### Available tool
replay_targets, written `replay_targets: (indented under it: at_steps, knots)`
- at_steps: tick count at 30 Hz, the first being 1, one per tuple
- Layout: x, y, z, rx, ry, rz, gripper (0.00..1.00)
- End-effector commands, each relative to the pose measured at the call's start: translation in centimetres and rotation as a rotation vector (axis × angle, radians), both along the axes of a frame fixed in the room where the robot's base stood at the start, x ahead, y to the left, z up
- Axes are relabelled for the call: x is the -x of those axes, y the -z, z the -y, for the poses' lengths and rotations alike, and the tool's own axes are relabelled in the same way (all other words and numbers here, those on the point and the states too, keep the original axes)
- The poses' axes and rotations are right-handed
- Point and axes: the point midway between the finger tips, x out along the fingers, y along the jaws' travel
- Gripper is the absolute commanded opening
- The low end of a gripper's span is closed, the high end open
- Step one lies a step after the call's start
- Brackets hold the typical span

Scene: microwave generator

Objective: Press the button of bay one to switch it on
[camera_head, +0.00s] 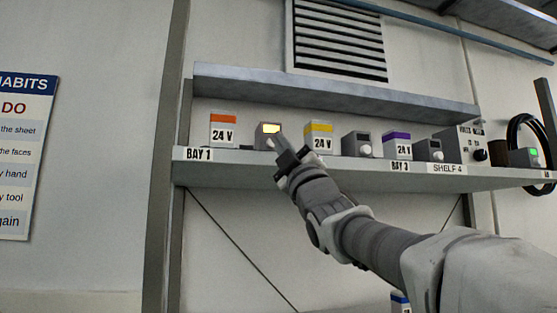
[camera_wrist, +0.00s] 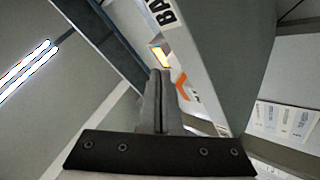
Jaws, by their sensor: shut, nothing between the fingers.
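The bay one unit is a small grey box with a lit amber window (camera_head: 270,129). In the wrist view, the closed fingers (camera_wrist: 159,80) point toward the lit amber window (camera_wrist: 160,55), with the orange band (camera_wrist: 182,86) to the right.
Right along the shelf (camera_head: 240,171) stand a yellow-topped box (camera_head: 318,137), a grey unit with a dark window (camera_head: 357,143), a purple-topped box (camera_head: 398,146) and another dark-window unit (camera_head: 429,150). A green-lit unit (camera_head: 524,157) stands far right. A metal ledge (camera_head: 330,92) runs above.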

Motion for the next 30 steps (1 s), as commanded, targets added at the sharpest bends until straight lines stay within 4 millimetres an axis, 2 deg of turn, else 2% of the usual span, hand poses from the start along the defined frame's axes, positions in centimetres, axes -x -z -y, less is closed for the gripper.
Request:
replay_targets:
  at_steps: [5,21,30]
  knots:
    - [0.6,0.2,0.2,0.000,0.000,0.002,0.00]
    - [5.5,0.1,1.6,0.001,0.002,0.001,0.00]
    - [5.8,0.0,1.7,0.000,0.000,0.000,0.00]
